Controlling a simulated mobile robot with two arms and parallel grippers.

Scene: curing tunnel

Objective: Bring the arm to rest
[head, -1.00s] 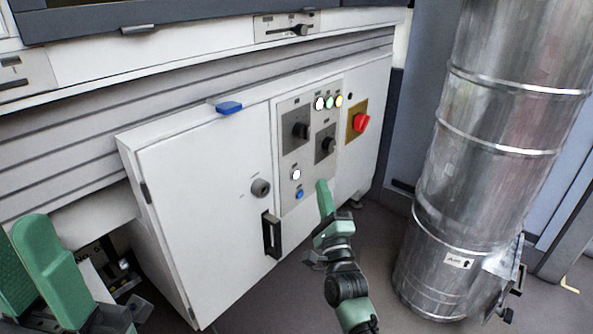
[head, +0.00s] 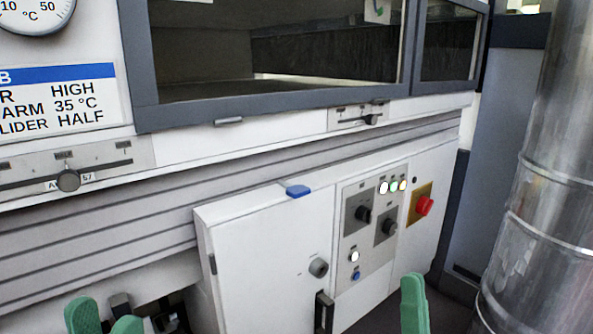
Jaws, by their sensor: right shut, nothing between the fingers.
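My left gripper (head: 105,319) shows at the bottom left edge, its two green fingertips apart with a gap between them. My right gripper (head: 414,304) shows at the bottom, right of the middle, as a green finger pointing up. It is shut and empty, in front of the lower right of the white control cabinet (head: 260,255). It looks clear of the buttons. The rest of both arms lies below the picture.
The cabinet carries two black knobs, lit lamps, a blue button (head: 355,276), a red knob (head: 425,206) and a door handle (head: 323,313). Above are sliders (head: 68,181), a glazed window (head: 330,50), a sign (head: 60,97) and a dial. A metal duct (head: 540,200) stands right.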

